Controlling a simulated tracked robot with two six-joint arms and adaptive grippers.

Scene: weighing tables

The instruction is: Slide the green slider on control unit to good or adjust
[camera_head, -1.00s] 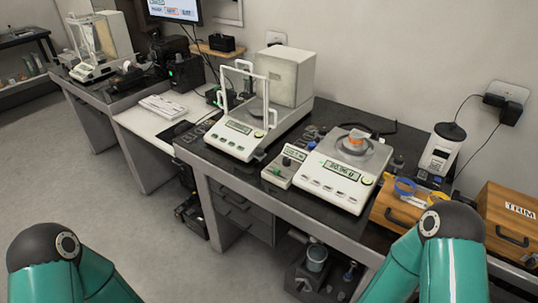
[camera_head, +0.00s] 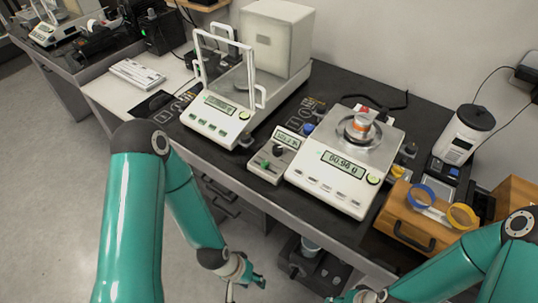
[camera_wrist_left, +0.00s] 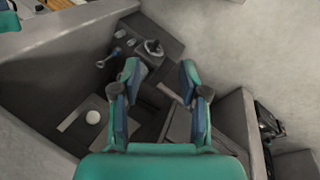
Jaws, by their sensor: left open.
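The control unit (camera_head: 270,168) is a small pale box with a display, a dark knob and a green slider (camera_head: 265,163) on its top. It stands on the dark table, left of the balance (camera_head: 330,186) that reads out on a display. My left gripper (camera_head: 248,282) is low at the table's front side, below and apart from the unit. In the left wrist view its two fingers (camera_wrist_left: 159,72) are open and empty. The unit is not visible there. My right gripper (camera_head: 348,298) is partly cut off at the bottom edge, so its jaws are unclear.
A metal weight with an orange band (camera_head: 358,128) is on the balance pan. A glass-shielded balance (camera_head: 215,122) stands left of the unit. A wooden box (camera_head: 396,219) with blue and yellow rings is right. The table's front edge lies between my left gripper and the unit.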

